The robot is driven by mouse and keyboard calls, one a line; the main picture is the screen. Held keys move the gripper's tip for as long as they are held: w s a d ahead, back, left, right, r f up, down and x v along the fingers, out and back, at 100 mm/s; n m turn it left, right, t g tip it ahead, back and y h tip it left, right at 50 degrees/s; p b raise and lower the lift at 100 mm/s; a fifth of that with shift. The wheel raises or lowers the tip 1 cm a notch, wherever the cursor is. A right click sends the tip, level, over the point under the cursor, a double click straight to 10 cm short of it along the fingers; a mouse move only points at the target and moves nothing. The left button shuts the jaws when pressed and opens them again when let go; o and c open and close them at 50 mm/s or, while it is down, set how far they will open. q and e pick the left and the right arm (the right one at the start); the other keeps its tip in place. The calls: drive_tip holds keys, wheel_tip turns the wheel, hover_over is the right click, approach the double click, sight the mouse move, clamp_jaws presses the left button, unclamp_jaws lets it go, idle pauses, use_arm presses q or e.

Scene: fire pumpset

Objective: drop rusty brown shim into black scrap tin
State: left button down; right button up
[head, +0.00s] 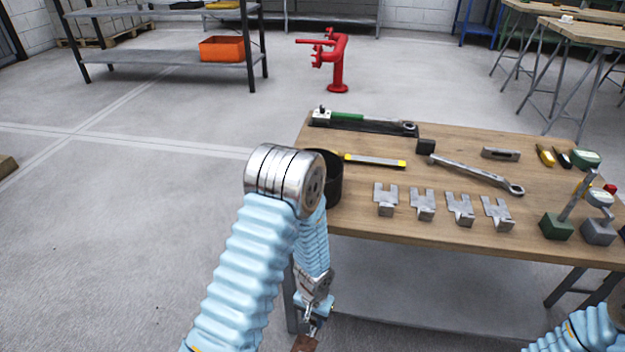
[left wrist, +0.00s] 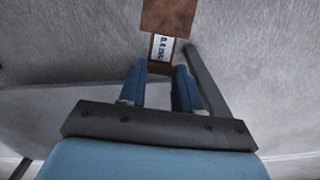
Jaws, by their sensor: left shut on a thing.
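The rusty brown shim (head: 305,344) is at the bottom edge of the head view, partly cut off. My left gripper (head: 311,326) is shut on it, and the shim hangs over the floor by the table's near left corner, away from the tabletop. In the left wrist view the shim (left wrist: 168,17) shows its brown plate and a pale marked tab between the blue fingertips (left wrist: 160,72). The black scrap tin (head: 335,178) stands at the table's left edge, partly hidden by my left arm; its inside is not visible. My right gripper is out of view.
The wooden table (head: 400,225) holds several grey slotted shims (head: 422,204), a yellow-ended bar (head: 375,161), a wrench (head: 475,175) and a torque wrench (head: 365,124). A table leg (left wrist: 207,82) is close to my left gripper. Open floor lies left of the table.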

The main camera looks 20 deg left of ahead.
use_arm(q)
drive_tip(key=shift+w+a, duration=0.1)
drive_tip(key=shift+w, duration=0.15)
